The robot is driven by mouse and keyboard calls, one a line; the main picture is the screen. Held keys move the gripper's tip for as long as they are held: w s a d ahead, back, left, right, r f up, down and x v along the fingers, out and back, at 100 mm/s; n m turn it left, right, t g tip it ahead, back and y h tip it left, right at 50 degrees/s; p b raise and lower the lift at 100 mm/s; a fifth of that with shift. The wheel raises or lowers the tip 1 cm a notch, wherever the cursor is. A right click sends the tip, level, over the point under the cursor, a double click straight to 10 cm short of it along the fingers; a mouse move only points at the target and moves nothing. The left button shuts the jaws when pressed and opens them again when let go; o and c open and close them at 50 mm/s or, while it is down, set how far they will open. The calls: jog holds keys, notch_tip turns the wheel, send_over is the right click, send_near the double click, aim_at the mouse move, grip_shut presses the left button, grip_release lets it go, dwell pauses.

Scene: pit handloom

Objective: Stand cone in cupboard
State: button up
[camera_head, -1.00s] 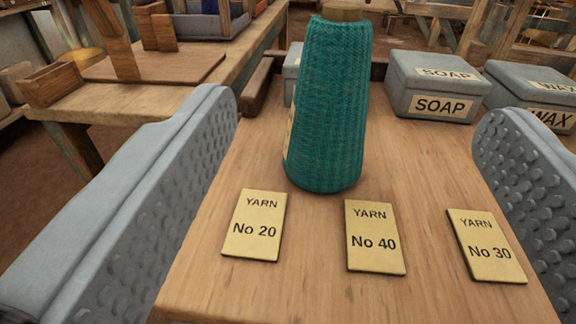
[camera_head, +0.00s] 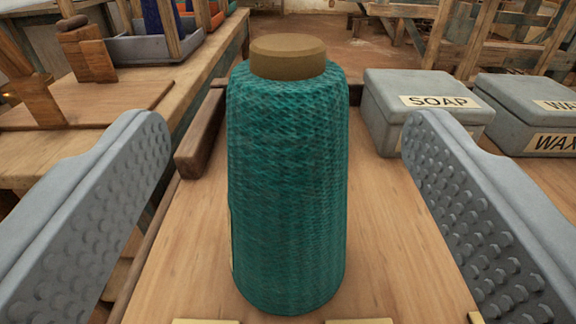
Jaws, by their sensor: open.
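A teal yarn cone (camera_head: 287,190) with a brown top stands upright on a wooden board or shelf (camera_head: 385,240). It is in the middle of the view, between the two fingers of my gripper (camera_head: 285,150). The grey studded fingers are wide open, with clear gaps on both sides of the cone, and do not touch it. A strip of a pale label shows at the cone's lower left edge; its writing cannot be read. No cupboard can be made out for certain.
A grey SOAP box (camera_head: 425,108) and a grey WAX box (camera_head: 530,115) stand at the back right. Yellow card edges (camera_head: 360,321) show at the bottom. A dark wooden rail (camera_head: 200,140) lies behind left, beside a bench (camera_head: 60,145) with wooden parts.

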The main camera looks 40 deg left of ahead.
aim_at(288, 121)
jog(key=shift+x, duration=3)
jog(key=c, duration=1.6)
